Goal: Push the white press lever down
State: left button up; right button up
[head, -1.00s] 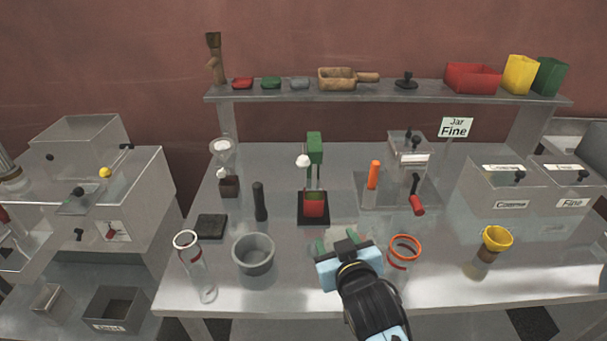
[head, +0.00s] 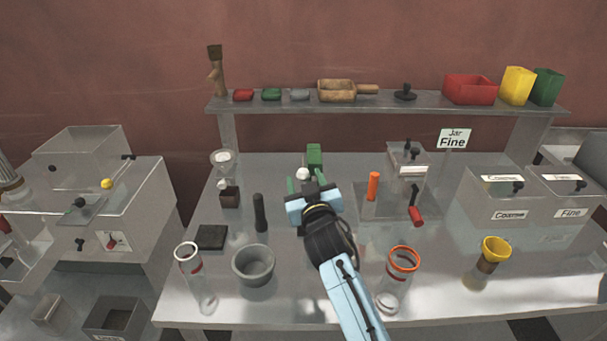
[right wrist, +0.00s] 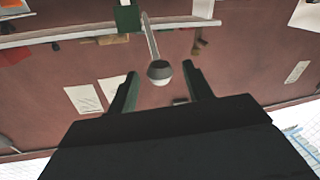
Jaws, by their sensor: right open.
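The white press lever's ball knob (head: 303,173) shows at the green press head (head: 314,154), in the middle of the table. My right gripper (head: 306,182) is open and empty, right in front of the press. It also shows in the right wrist view (right wrist: 160,85), fingers spread either side of the knob. I cannot tell whether they touch it. My arm hides the lower press and its red cup. My left gripper is not in view.
A dark pestle (head: 260,212) and grey mortar (head: 253,265) stand to the left. An orange-handled device (head: 373,186) stands close on the right. An orange-rimmed glass jar (head: 403,260) stands right of my forearm. A shelf (head: 440,107) runs behind.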

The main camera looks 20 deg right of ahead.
aim_at(303, 164)
jog(key=shift+w+d, duration=0.15)
jog(key=shift+w, duration=1.05)
jog(key=shift+c, duration=0.2)
grip_shut()
